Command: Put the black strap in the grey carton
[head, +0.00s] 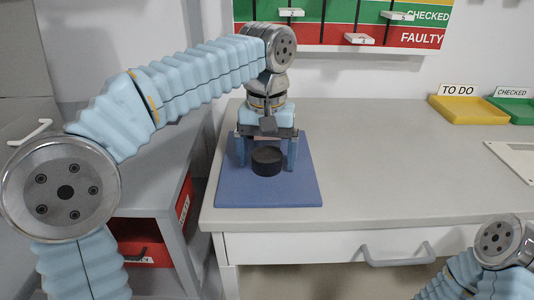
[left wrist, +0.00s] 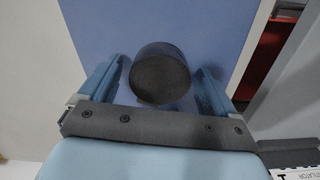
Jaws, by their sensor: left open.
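A round, flat-topped black thing (head: 267,161), which looks like the black strap coiled up, sits on the blue mat (head: 228,190) on the bench. My left gripper (head: 266,166) points down over it, open, with one finger on each side. In the left wrist view the black strap (left wrist: 161,74) lies between the two finger tips (left wrist: 160,68), with a gap to each; I cannot tell the exact height. I see no grey carton in either view. Only a piece of my right arm shows at the lower right of the head view; its gripper is out of frame.
A yellow tray (head: 470,109) marked TO DO and a green tray (head: 517,108) marked CHECKED stand at the bench's back right. Red bins (head: 140,243) sit on the lower shelf at left. A drawer handle (head: 398,257) sticks out in front. The bench middle is clear.

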